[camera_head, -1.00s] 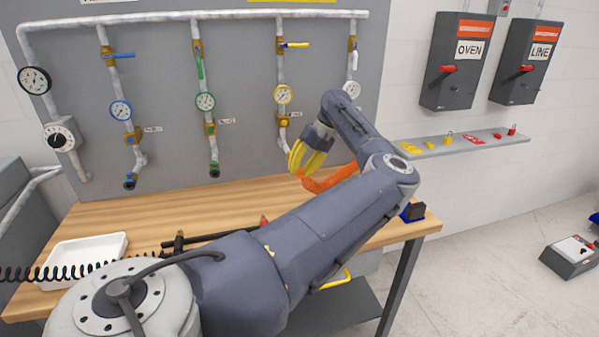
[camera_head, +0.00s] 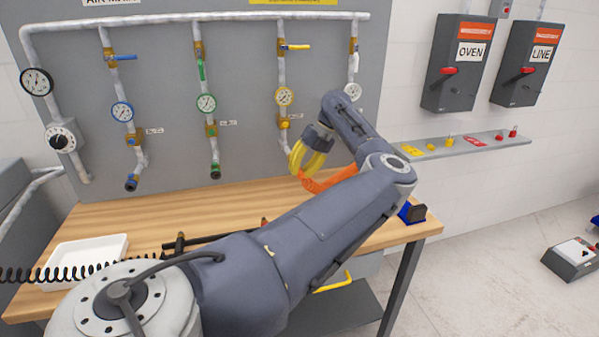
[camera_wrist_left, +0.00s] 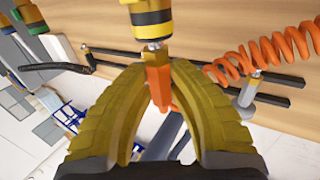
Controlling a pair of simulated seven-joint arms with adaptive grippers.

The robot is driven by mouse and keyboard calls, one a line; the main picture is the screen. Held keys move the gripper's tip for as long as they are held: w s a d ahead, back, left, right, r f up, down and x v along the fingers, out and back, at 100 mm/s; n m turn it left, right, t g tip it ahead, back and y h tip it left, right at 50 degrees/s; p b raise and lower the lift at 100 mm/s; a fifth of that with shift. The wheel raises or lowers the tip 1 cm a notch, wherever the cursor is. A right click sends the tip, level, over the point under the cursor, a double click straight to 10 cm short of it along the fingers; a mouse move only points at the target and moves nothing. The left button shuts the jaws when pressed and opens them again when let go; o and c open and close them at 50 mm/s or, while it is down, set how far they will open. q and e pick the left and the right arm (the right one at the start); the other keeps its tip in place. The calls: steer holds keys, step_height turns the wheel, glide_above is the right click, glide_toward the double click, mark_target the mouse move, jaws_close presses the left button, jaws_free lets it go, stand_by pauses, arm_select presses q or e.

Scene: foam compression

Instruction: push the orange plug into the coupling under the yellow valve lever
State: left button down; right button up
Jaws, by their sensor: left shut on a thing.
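The yellow valve lever (camera_head: 297,47) sits high on the fourth pipe of the grey panel, above a yellow-rimmed gauge. My left gripper (camera_head: 298,163), with yellow fingers, is in front of the lower end of that pipe and hides the coupling in the head view. In the left wrist view the gripper (camera_wrist_left: 160,75) is shut on the orange plug (camera_wrist_left: 158,88). The plug's silver tip points at the mouth of the yellow-and-black coupling (camera_wrist_left: 151,18), in line with it. The tip is at or just inside the mouth; I cannot tell how deep. My right gripper is not in view.
A coiled orange hose (camera_head: 330,180) hangs by the left gripper, over the wooden bench (camera_head: 130,215). A white tray (camera_head: 85,258) and black bars lie on the bench. Blue- and green-handled pipes stand left of the yellow one. A shelf (camera_head: 465,145) with locks is at right.

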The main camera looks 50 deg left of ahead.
arm_select(q)
steer(key=shift+w+a, duration=0.2)
steer(key=shift+a, duration=0.25)
stand_by(0.6)
steer(key=c, duration=1.3)
jaws_free()
